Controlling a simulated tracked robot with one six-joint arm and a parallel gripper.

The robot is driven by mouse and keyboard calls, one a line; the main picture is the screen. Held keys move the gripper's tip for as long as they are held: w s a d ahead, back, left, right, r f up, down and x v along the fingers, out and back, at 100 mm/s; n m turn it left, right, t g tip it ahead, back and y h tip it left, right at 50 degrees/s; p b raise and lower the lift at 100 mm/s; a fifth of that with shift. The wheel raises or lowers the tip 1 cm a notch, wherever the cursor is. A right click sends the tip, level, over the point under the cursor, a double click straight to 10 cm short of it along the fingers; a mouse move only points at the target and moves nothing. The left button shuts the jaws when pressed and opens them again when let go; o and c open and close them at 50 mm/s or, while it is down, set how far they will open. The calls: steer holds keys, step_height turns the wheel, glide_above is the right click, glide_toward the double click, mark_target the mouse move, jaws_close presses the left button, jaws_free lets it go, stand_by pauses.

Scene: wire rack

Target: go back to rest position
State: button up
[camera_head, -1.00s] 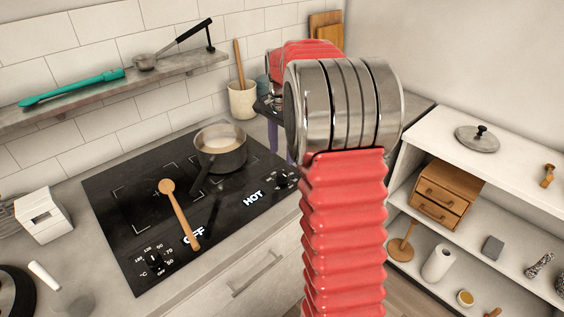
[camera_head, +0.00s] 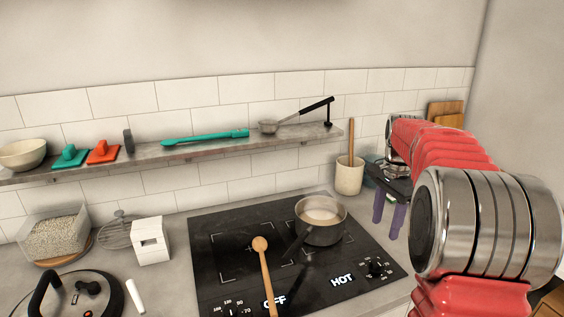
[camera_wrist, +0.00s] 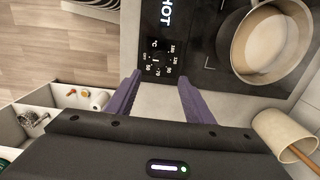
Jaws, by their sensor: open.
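My gripper (camera_head: 391,216) hangs at the right of the hob in the head view, its purple fingers pointing down. In the wrist view my gripper (camera_wrist: 157,82) is open, with nothing between its two fingers. Beneath them are the light counter (camera_wrist: 158,103) and the edge of the black hob (camera_wrist: 214,88). My red and steel arm fills the right side of the head view and hides part of the counter there.
A pot (camera_head: 320,221) stands on the hob, with a wooden spoon (camera_head: 265,270) lying to its left. A utensil crock (camera_head: 349,175) stands near the gripper. A wall shelf (camera_head: 160,154) holds several items. A lidded pan (camera_head: 75,298) is at the lower left.

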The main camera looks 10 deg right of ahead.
steer(key=s+a+n+t, duration=0.5)
steer(key=s+a+n, duration=1.1)
steer(key=s+a, duration=0.8)
steer(key=shift+a+n+t, duration=0.3)
steer(key=shift+a, duration=0.7)
steer(key=shift+r, duration=0.1)
steer(key=shift+c, duration=0.2)
